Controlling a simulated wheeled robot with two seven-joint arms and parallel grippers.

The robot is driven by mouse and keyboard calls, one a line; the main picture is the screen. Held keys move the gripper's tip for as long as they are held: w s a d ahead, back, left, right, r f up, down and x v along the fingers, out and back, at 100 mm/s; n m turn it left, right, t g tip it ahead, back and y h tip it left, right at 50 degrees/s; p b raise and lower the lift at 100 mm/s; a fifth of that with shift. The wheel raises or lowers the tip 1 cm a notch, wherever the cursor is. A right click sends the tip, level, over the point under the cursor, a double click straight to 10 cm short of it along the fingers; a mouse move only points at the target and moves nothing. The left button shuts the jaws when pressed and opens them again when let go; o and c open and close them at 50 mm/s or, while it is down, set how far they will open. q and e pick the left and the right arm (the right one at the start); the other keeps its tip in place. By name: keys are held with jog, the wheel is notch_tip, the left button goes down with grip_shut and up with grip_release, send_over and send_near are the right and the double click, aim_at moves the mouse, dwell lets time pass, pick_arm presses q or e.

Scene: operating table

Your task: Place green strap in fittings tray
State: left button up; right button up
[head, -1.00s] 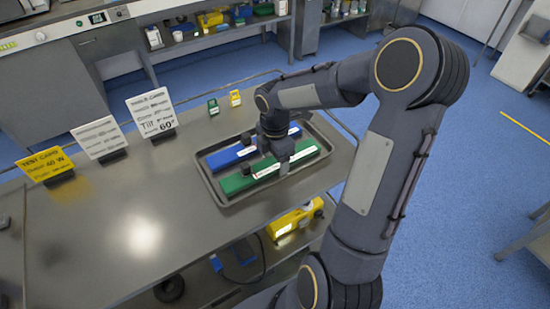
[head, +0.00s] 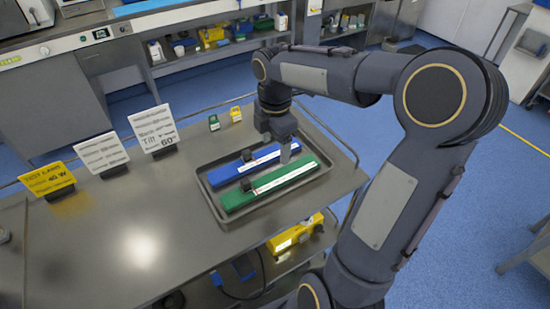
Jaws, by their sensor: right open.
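The green strap (head: 240,196) lies in the fittings tray (head: 214,206), along its near side. A blue strap (head: 226,173) lies parallel to it, farther back in the same tray. Each strap has a white label and a dark block on it. My right gripper (head: 283,156) is open over the tray. It points down near the right half of the straps, and its fingers hide a little of them. It appears apart from the green strap. My left gripper is not in view.
A yellow card (head: 47,178) and two white cards (head: 101,152) stand at the table's left. A small green item (head: 214,123) and a small yellow item (head: 235,114) stand behind the tray. The table's middle is clear. A yellow device (head: 295,232) sits on the shelf below.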

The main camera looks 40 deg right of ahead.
jog(key=s+a+m+t+y, duration=0.3)
jog(key=s+a+m+t, duration=0.2)
jog(key=s+a+m, duration=0.7)
jog(key=shift+s+a+f+m+t+y, duration=0.15)
jog(key=shift+s+a+m+t+y, duration=0.2)
jog(key=shift+s+m, duration=2.35)
jog(key=shift+w+m, duration=0.5)
jog(key=shift+w, duration=0.05)
